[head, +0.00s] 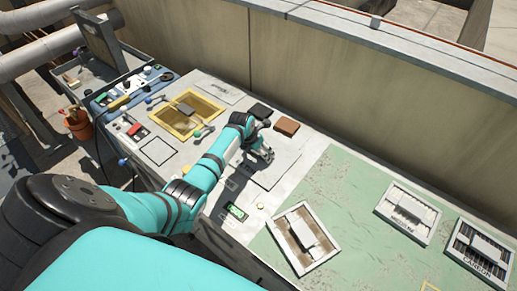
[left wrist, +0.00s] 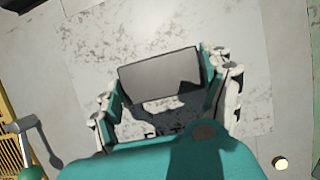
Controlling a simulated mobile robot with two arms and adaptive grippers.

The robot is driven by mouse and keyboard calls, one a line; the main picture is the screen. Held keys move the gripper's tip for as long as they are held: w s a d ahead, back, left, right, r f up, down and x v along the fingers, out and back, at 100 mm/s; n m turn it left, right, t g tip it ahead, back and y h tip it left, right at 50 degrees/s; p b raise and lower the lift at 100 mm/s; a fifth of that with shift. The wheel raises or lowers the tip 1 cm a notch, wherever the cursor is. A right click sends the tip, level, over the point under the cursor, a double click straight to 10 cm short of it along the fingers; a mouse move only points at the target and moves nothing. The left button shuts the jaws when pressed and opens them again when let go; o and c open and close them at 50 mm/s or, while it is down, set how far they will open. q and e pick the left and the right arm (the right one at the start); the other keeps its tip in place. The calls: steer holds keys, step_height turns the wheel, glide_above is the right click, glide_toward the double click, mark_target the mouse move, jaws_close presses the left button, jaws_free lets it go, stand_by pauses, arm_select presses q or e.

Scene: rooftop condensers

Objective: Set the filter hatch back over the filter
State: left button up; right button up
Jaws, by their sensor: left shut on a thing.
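The filter hatch (head: 284,166) is a pale, scuffed flat panel in the middle of the bench. Its worn face fills much of the left wrist view (left wrist: 252,110), with partly hidden dark lettering. My left gripper (head: 262,154) is over the panel and shut on its grey block-shaped handle (left wrist: 160,74), one finger on each side. Whether the panel rests flat or is slightly raised, I cannot tell. No filter shows beneath it. A framed brown filter (head: 300,243) with a pale block lies on the bench front. My right gripper is not in view.
Two labelled filters, a medium one (head: 408,213) and a carbon one (head: 474,252), lie on the green mat (head: 355,185). A wall (head: 330,105) runs behind.

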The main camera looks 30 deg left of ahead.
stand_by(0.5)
arm_select(q)
steer(key=o, duration=1.3)
steer(key=shift+o, duration=0.5)
steer(key=shift+f, duration=0.1)
steer(key=v, duration=1.2)
